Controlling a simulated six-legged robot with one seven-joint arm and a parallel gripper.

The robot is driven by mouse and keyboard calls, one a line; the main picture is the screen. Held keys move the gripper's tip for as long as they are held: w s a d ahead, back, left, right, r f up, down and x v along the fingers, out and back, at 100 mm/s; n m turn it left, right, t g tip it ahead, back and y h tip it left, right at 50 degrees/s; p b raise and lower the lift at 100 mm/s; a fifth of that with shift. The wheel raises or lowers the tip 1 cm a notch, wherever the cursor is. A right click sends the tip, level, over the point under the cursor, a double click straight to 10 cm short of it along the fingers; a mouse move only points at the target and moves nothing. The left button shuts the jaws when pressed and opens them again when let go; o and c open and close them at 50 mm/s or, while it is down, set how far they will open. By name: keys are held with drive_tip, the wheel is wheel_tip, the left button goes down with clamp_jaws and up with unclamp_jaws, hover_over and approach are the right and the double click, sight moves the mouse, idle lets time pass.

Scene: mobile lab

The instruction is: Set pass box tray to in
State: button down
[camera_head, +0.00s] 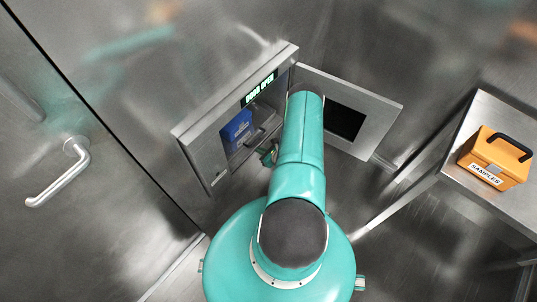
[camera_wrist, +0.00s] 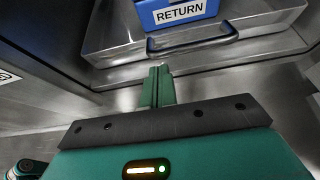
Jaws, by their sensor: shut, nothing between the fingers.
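The pass box (camera_head: 200,132) is a steel wall box, and its lit display reads door open. Its door (camera_head: 375,108) with a dark window stands swung out to the right. A steel tray (camera_wrist: 115,38) shows inside the box, with a dark bar handle (camera_wrist: 192,39) on its front. A blue box (camera_wrist: 172,8) labelled RETURN sits on the tray; it also shows in the head view (camera_head: 236,131). My gripper (camera_wrist: 159,70) is shut and empty, its fingertips close in front of the tray near the handle's left end. In the head view my arm partly hides the opening.
A steel table (camera_head: 478,116) at the right bears an orange case (camera_head: 495,158) labelled SAMPLES. A steel door with a lever handle (camera_head: 62,178) is at the left. The open pass box door stands close to the right of my arm.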

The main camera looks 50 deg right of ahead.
drive_tip(key=shift+w+f, duration=0.2)
drive_tip(key=shift+w, duration=0.7)
drive_tip(key=shift+w+a, duration=0.1)
drive_tip(key=shift+w, duration=0.05)
